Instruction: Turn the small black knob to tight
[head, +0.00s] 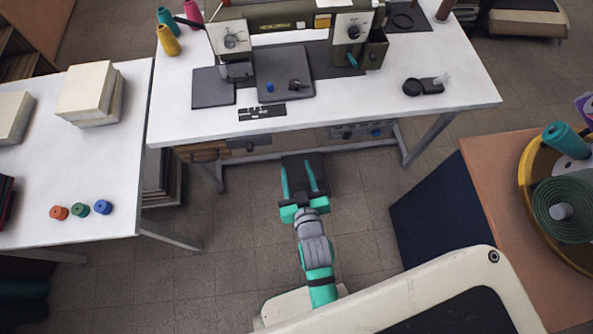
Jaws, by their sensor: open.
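A sewing machine (288,17) stands at the back of the white table. It has pale plates with round dials at its left (231,41) and right (352,30). A small dark knob-like piece (295,84) sits on the grey plate in front of it, beside a small blue piece (270,87). I cannot tell which of these small parts is the task's black knob, and no setting is readable. My gripper (298,167) is open, with teal fingers apart, low in front of the table and away from the machine. A dark area shows between the fingers.
The white sewing table (185,118) has a black card with white marks (262,111) near its front edge. A control box (361,131) hangs under it. A side table (95,160) is left; a dark blue panel (437,215) and an orange-brown table (490,170) are right.

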